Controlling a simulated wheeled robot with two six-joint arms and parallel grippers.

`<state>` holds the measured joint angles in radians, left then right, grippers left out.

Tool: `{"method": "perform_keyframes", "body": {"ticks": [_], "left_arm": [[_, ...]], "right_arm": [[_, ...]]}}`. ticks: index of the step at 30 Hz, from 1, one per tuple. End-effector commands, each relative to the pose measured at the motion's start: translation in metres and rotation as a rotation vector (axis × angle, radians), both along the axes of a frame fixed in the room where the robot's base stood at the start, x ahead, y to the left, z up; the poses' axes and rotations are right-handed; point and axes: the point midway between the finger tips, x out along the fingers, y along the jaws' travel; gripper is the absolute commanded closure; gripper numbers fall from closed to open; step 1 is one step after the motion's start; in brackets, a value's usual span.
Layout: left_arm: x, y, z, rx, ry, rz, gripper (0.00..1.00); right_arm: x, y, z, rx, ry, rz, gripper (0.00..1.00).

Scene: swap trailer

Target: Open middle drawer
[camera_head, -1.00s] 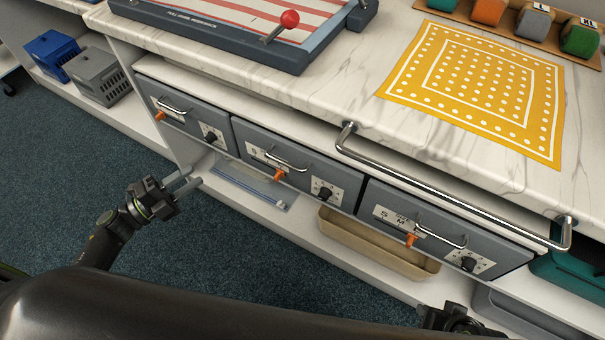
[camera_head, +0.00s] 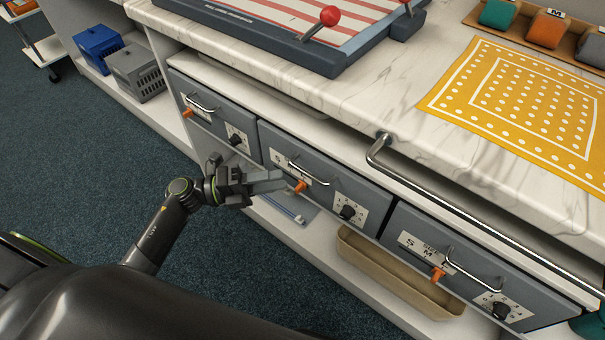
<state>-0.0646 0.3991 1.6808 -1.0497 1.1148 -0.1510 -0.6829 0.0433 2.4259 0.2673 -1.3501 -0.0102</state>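The middle drawer (camera_head: 330,170) is a grey front under the marble counter, between two like drawers, and it is closed. It has a silver bar handle (camera_head: 308,176), an orange lever (camera_head: 301,186) and a black knob (camera_head: 347,212). My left gripper (camera_head: 284,179) is in front of this drawer's left part, its fingertips close to the orange lever and left of the handle. Its two fingers look apart with nothing between them. I cannot tell whether the tips touch the drawer. My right gripper is out of view.
The left drawer (camera_head: 215,122) and right drawer (camera_head: 425,230) are also closed. A long silver rail (camera_head: 440,200) sticks out from the counter edge at right. A tan tray (camera_head: 385,270) lies on the shelf below. Blue carpet is clear at left.

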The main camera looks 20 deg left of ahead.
Motion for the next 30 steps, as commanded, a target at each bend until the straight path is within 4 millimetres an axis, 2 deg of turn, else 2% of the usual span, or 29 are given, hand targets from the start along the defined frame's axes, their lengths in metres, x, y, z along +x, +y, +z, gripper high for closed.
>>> {"method": "perform_keyframes", "body": {"ticks": [3,9,15,23,30], "left_arm": [[0.011,-0.023,0.005,-0.006,-0.003,0.000,0.68],[0.023,-0.049,0.008,-0.004,-0.002,0.001,0.68],[0.027,-0.059,0.009,-0.001,0.001,0.001,0.68],[0.028,-0.060,0.009,-0.001,0.001,0.001,0.68],[0.028,-0.060,0.009,-0.001,0.001,0.001,1.00]], "right_arm": [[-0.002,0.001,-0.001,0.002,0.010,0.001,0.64],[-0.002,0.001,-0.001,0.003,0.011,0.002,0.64],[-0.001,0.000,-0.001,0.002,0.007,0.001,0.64],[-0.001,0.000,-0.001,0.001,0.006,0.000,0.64],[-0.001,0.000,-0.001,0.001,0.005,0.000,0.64]]}}
